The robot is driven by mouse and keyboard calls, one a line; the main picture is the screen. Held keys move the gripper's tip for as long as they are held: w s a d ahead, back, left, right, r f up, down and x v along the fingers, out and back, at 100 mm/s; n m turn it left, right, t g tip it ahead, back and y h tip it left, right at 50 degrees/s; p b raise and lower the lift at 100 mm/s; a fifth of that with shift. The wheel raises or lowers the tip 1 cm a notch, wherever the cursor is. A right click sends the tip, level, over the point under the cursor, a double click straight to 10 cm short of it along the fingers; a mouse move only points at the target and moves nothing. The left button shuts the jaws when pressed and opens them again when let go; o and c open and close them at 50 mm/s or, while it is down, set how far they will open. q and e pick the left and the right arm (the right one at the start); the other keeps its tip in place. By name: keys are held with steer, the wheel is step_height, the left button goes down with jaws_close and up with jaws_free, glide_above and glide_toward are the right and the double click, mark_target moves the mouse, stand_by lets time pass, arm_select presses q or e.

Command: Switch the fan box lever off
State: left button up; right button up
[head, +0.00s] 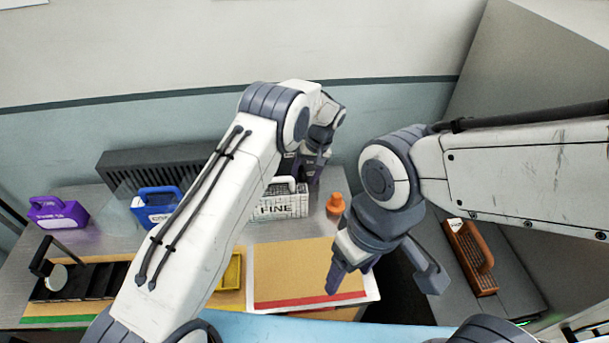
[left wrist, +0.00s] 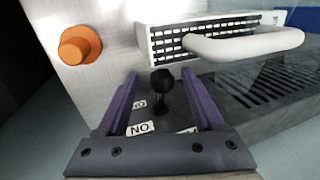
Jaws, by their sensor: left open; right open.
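The black-knobbed lever (left wrist: 162,85) shows in the left wrist view between the purple fingers of my left gripper (left wrist: 158,76), which is open, with gaps to the knob on both sides. A label reading "NO" (left wrist: 141,127), apparently "ON" upside down, lies near the lever's base. The body of the fan box is mostly hidden, and I cannot tell the lever's tilt. In the head view my left gripper (head: 312,160) is at the back of the table, behind the white FINE basket, partly hidden by its own arm. My right gripper (head: 385,280) is open and empty over the front right.
A brown basket (head: 468,255) is at right.

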arm_select(q)
jaws_close()
steer(key=shift+d, duration=0.15)
stand_by(1.1)
